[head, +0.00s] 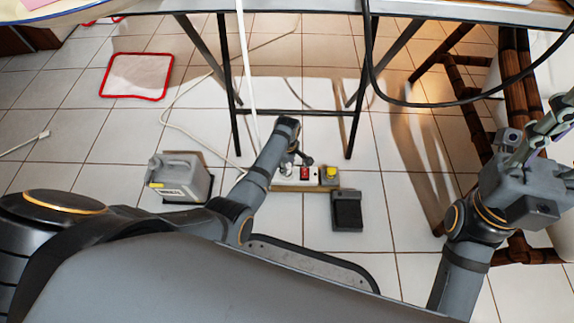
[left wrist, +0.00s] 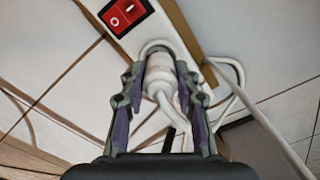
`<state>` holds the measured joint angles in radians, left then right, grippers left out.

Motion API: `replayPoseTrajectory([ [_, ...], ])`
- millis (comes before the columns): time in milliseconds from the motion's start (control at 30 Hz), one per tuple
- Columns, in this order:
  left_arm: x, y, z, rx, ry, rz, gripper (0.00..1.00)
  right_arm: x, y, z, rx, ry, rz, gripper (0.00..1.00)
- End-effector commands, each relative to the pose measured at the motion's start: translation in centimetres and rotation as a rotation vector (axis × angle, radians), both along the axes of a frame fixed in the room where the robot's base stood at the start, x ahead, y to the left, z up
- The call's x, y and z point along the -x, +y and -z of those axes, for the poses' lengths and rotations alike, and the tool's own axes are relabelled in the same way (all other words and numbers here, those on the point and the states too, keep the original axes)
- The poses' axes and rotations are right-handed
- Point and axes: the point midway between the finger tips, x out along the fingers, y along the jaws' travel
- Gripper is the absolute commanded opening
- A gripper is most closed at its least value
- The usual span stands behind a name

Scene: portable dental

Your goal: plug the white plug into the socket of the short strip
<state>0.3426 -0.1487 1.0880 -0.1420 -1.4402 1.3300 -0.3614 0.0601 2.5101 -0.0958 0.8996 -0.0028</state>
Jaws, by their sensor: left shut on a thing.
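The short white strip (head: 316,183) lies on the floor in the head view, with a red switch (head: 305,174). In the left wrist view the strip (left wrist: 179,22) runs diagonally, its red switch (left wrist: 122,14) at the top. My left gripper (head: 297,160) points down over the strip's left part. In the left wrist view its fingers (left wrist: 160,85) are shut on the white plug (left wrist: 160,68), whose cable comes toward the camera. The plug's front is at the round socket; I cannot tell how deep it sits. My right gripper (head: 548,130) is raised at the right edge, away from the strip.
Dark table legs (head: 236,120) stand behind. A red-edged mat (head: 137,75) lies far left.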

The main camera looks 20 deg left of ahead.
Motion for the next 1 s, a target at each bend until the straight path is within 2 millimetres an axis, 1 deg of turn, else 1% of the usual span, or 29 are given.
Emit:
replayPoseTrajectory([
  [367, 0.0, 0.0, 0.1, 0.0, 0.0, 0.0, 0.0, 0.0, 0.0, 0.1, 0.0, -0.001, 0.0, 0.4],
  [1000, 0.0, 0.0, 1.3, 0.0, -0.001, 0.0, 0.0, 0.0, 0.0, 0.8, 0.0, -0.001, 0.0, 0.4],
])
